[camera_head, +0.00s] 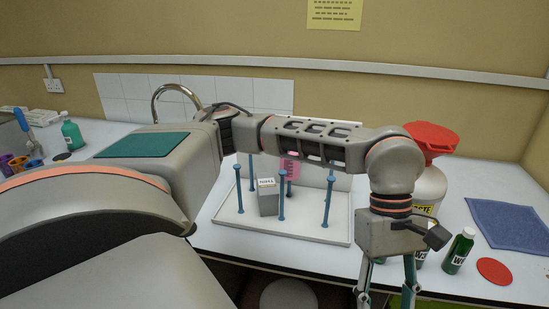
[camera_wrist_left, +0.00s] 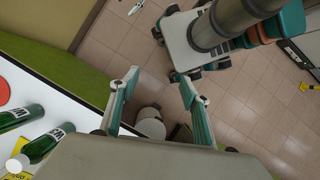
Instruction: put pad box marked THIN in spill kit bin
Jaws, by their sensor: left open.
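A small grey box (camera_head: 268,203) with a white label on top stands upright in the white tray (camera_head: 232,221), among blue posts. The label print is too small to read surely, so I cannot confirm it says THIN. My left arm reaches across above the tray. My left gripper (camera_head: 387,296) points down to the right of the tray, apart from the box, its fingertips cut off by the frame. In the left wrist view the left gripper (camera_wrist_left: 160,76) is open and empty, over the floor beyond the counter edge. I cannot surely identify the spill kit bin. My right gripper is not in view.
A white jug with a red funnel (camera_head: 432,138), green bottles (camera_head: 459,250), a red disc (camera_head: 494,271) and a blue cloth (camera_head: 508,222) stand or lie right of the tray. A tap (camera_head: 172,91) is behind. A round white object (camera_wrist_left: 150,123) is below in the wrist view.

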